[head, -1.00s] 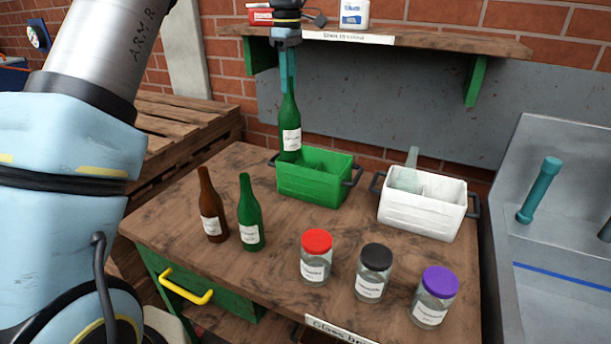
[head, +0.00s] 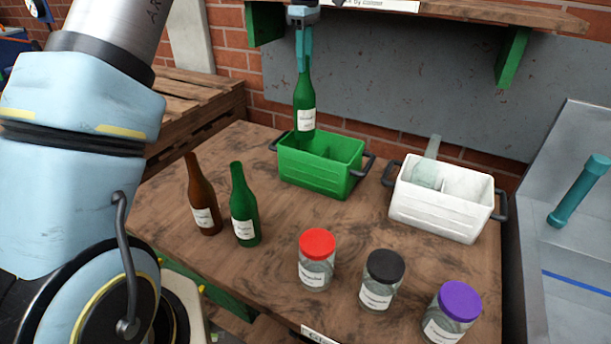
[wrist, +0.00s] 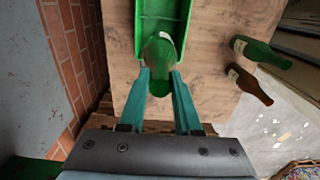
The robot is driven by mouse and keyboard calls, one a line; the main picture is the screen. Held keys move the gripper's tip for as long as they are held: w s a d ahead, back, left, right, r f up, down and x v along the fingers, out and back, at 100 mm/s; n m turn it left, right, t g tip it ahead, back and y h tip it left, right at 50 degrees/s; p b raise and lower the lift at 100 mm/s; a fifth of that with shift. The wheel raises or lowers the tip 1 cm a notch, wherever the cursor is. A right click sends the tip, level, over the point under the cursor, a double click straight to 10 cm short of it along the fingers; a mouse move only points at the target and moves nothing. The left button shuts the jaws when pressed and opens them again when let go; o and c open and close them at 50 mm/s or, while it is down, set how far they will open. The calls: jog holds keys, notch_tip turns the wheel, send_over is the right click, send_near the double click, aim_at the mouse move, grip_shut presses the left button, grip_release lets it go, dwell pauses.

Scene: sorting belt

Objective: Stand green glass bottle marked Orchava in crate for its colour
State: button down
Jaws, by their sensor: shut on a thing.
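My gripper (head: 304,48) is shut on the neck of a green glass bottle (head: 305,105) with a white label; its print is too small to read. In the wrist view my gripper (wrist: 160,78) holds the bottle (wrist: 160,60) at the near end of the green crate (wrist: 178,8). A second green bottle (head: 244,205) stands on the table, left of the crate.
A brown bottle (head: 201,195) stands beside the second green bottle. A white crate (head: 438,215) with a clear bottle (head: 427,165) is to the right. Jars with red (head: 316,245), black (head: 384,267) and purple (head: 459,301) lids line the front. A shelf (head: 480,12) overhangs behind.

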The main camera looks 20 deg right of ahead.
aim_at(305, 106)
notch_tip(305, 106, down, 3)
jog(key=shift+f+b, duration=0.1)
jog(key=shift+b, duration=0.35)
notch_tip(305, 106, down, 10)
jog(key=p, duration=0.3)
jog(key=c, duration=0.6)
grip_release()
jog(key=shift+r, duration=0.2)
notch_tip(305, 106, up, 12)
jog(key=b, duration=0.3)
